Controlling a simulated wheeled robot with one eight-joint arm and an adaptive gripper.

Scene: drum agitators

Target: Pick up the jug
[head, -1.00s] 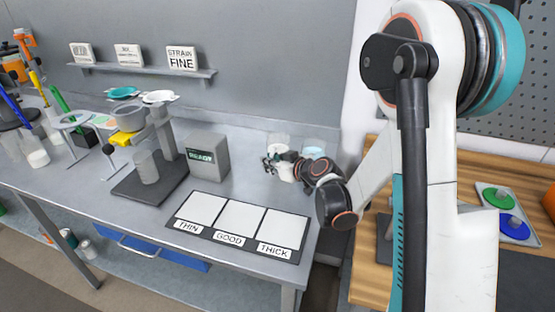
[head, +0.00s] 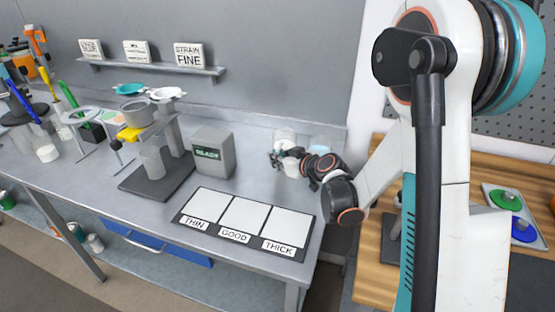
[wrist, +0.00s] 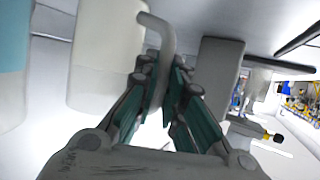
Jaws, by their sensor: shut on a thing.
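The jug (head: 284,136) stands at the back right of the grey bench, clear at the top with whitish contents lower down. My gripper (head: 279,158) crosses in front of it and hides its middle. In the wrist view the jug (wrist: 105,60) is a pale, rounded body at upper left, with a curved grey handle (wrist: 166,38). The handle runs down between the two fingers of my gripper (wrist: 168,95), which is shut on it. I cannot tell whether the jug's base touches the bench.
A vessel with light-blue contents (head: 320,143) stands close to the jug's right. The grey READY box (head: 213,153) is to the left. A mat (head: 243,246) with THIN, GOOD and THICK squares lies in front. A shelf (head: 150,68) with signs hangs on the wall behind.

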